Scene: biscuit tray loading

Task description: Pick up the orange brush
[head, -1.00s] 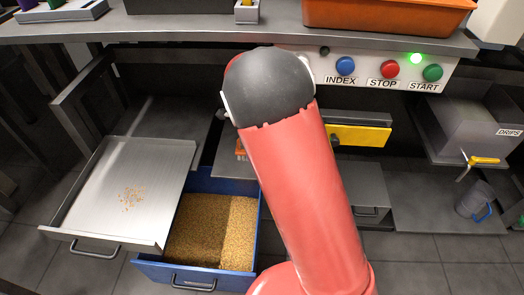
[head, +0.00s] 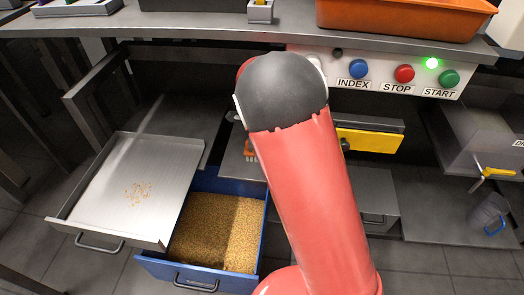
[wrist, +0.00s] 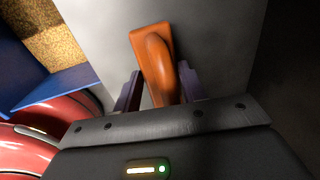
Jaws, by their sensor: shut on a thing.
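The orange brush (wrist: 155,60) shows in the wrist view, with its handle between the two dark fingers of my gripper (wrist: 160,88). My gripper is shut on the handle. Below the brush is a plain grey surface (wrist: 105,30); I cannot tell if the brush touches it. In the head view only a small orange part of the brush (head: 249,148) shows, left of my arm. My arm hides the rest of it and my gripper there.
A blue drawer (head: 262,238) full of golden crumbs stands open, beside a pulled-out metal tray (head: 165,150) with a few crumbs. A bench (head: 200,22) with INDEX, STOP and START buttons (head: 404,73) overhangs. A yellow-fronted drawer (head: 372,141) is right of my arm.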

